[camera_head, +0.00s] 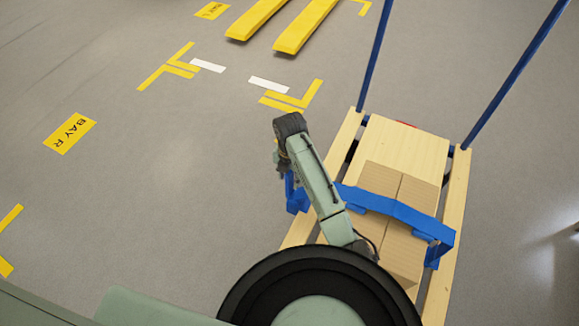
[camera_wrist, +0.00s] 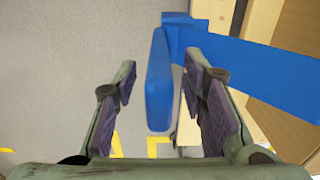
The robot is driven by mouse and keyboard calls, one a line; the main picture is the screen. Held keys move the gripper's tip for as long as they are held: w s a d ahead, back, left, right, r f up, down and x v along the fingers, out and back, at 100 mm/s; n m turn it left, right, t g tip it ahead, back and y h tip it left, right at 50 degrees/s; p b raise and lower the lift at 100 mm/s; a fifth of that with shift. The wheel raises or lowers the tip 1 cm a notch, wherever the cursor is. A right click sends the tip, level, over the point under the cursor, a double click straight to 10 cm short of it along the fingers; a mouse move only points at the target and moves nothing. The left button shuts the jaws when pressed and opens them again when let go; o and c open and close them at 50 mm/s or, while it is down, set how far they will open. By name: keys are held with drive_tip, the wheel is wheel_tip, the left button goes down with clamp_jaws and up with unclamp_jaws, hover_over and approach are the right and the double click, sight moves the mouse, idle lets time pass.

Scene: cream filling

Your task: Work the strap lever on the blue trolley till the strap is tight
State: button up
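The blue trolley (camera_head: 457,200) has a wooden bed and blue posts. A blue strap (camera_head: 392,208) crosses the cardboard box on it; the strap also shows in the wrist view (camera_wrist: 255,75). The blue strap lever (camera_head: 297,199) is at the trolley's left side, partly hidden by my arm. In the wrist view the lever (camera_wrist: 159,85) is an upright blue bar. My gripper (camera_wrist: 157,80) is open, one finger on each side of the lever. There is a clear gap to the left finger; the right finger is closer, and I cannot tell whether it touches.
A cardboard box (camera_head: 380,180) lies on the trolley bed. Two blue posts (camera_head: 374,55) rise at its far end. Yellow forks (camera_head: 257,18) lie at the top. The grey floor (camera_head: 170,180) left of the trolley is clear apart from painted yellow marks.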

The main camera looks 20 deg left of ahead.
drive_tip(key=shift+f, duration=1.5)
drive_tip(key=shift+w, duration=0.1)
clamp_jaws()
